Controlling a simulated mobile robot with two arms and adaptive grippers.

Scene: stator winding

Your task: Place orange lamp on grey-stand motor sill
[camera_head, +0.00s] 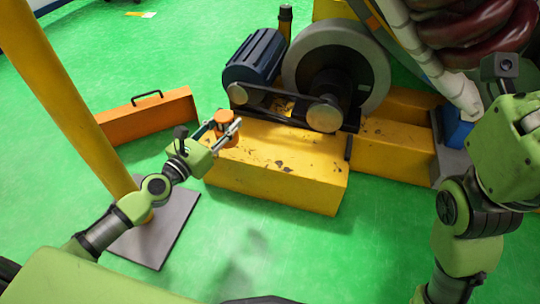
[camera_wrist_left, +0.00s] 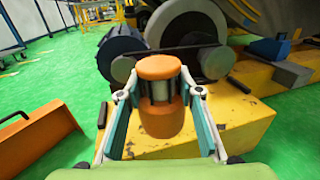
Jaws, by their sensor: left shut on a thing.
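The orange lamp (camera_head: 224,122) has a round cap and a clear middle band. My left gripper (camera_head: 226,130) is shut on it, and the lamp stands upright between the fingers. It also shows large in the left wrist view (camera_wrist_left: 160,97). The yellow motor sill (camera_head: 275,165) has worn, chipped paint and carries a blue motor (camera_head: 254,58) and a large grey wheel (camera_head: 336,65). The lamp is at the left end of the sill, in front of the belt. I cannot tell whether its base touches the sill. My right gripper is not clearly in view.
An orange box with a black handle (camera_head: 145,116) lies on the green floor at the left. A yellow post (camera_head: 68,95) on a grey base plate (camera_head: 157,232) stands near my left arm. Dark red coils (camera_head: 475,35) are at the upper right. Floor in front of the sill is clear.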

